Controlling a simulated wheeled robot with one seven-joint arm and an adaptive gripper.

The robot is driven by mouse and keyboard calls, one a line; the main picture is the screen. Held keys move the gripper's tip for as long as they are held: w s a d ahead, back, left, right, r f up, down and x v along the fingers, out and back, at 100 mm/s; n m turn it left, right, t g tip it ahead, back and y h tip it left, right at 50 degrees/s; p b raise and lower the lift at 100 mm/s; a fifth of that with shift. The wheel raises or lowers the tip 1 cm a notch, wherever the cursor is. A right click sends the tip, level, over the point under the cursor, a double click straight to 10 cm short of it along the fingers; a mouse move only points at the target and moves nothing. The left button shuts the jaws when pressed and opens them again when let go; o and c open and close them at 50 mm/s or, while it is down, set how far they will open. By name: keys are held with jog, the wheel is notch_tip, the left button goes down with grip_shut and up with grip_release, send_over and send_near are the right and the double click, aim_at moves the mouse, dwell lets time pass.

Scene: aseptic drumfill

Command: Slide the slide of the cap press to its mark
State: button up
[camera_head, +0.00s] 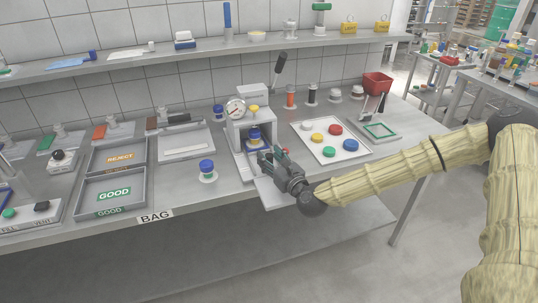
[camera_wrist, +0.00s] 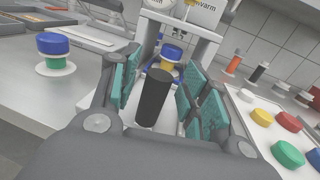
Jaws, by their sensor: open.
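The cap press (camera_head: 240,130) is a grey frame with a round gauge and a dark lever at the bench's front edge. Its slide (camera_head: 262,188) sticks out over the front edge, with a black upright handle (camera_wrist: 154,98) in the wrist view. A small jar with a blue cap (camera_head: 255,136) sits in the press; it also shows in the wrist view (camera_wrist: 171,55). My gripper (camera_head: 276,157) is open, its teal-padded fingers on either side of the black handle and seemingly apart from it. I cannot make out the mark.
A white tray of coloured caps (camera_head: 312,154) lies right of the press. A blue-capped jar (camera_head: 207,170) stands to the left on a white disc. GOOD (camera_head: 138,204) and REJECT (camera_head: 143,158) trays are further left. A shelf (camera_head: 130,65) runs above.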

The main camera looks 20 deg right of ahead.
jog(key=shift+w+a, duration=0.15)
jog(key=shift+w, duration=0.25)
grip_shut()
jog(key=shift+f, duration=0.1)
